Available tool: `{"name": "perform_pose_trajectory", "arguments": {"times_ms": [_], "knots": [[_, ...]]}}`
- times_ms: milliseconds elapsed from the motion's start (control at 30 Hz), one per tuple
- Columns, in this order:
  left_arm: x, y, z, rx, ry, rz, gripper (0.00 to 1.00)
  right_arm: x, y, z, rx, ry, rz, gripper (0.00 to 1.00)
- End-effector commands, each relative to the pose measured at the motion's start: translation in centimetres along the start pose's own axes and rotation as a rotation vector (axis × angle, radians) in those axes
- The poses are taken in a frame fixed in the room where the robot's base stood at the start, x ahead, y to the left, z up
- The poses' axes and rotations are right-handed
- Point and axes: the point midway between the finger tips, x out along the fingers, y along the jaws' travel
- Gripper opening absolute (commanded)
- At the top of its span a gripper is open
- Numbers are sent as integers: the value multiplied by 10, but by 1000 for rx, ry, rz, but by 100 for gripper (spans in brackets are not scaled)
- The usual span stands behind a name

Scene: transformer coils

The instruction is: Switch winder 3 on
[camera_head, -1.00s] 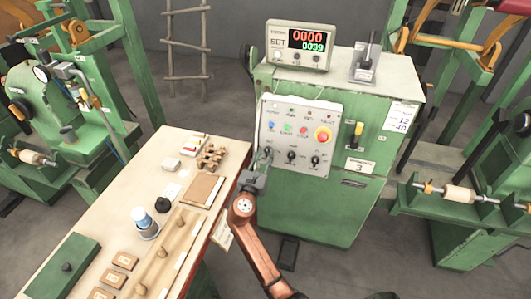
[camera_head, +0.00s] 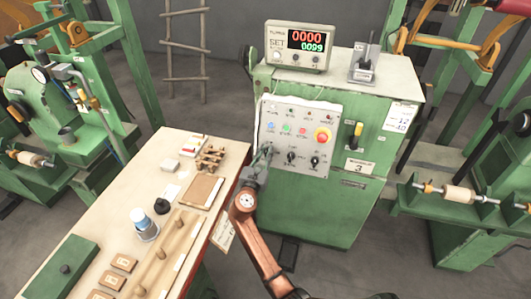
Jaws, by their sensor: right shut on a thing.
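Winder 3 is a green cabinet (camera_head: 330,215) with a label bearing a 3 (camera_head: 358,166) on its front. Its grey control panel (camera_head: 303,110) carries small lamps, a blue button (camera_head: 271,127), a green one (camera_head: 287,129), a red one (camera_head: 303,131) and a red-and-yellow emergency stop (camera_head: 322,135). Below are black rotary switches, one in the middle (camera_head: 291,157) and one at the right (camera_head: 315,161). My right gripper (camera_head: 266,153) is at the panel's lower left, shut on the left rotary switch, which its fingers mostly hide. My left gripper is out of view.
A counter box (camera_head: 299,46) on the cabinet reads 0000 and 0099. A lever unit (camera_head: 364,66) stands beside it. A workbench (camera_head: 120,215) with several small items lies left of my right arm. Other green machines stand at both sides.

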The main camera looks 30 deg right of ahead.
Motion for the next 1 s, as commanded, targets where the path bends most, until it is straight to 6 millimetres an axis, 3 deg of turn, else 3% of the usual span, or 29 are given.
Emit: {"name": "perform_pose_trajectory", "arguments": {"times_ms": [533,1000], "knots": [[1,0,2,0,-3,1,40,0,-1,-11,50,19,-23,0],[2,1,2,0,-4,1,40,-2,-5,-14,394,21,-168,0]]}}
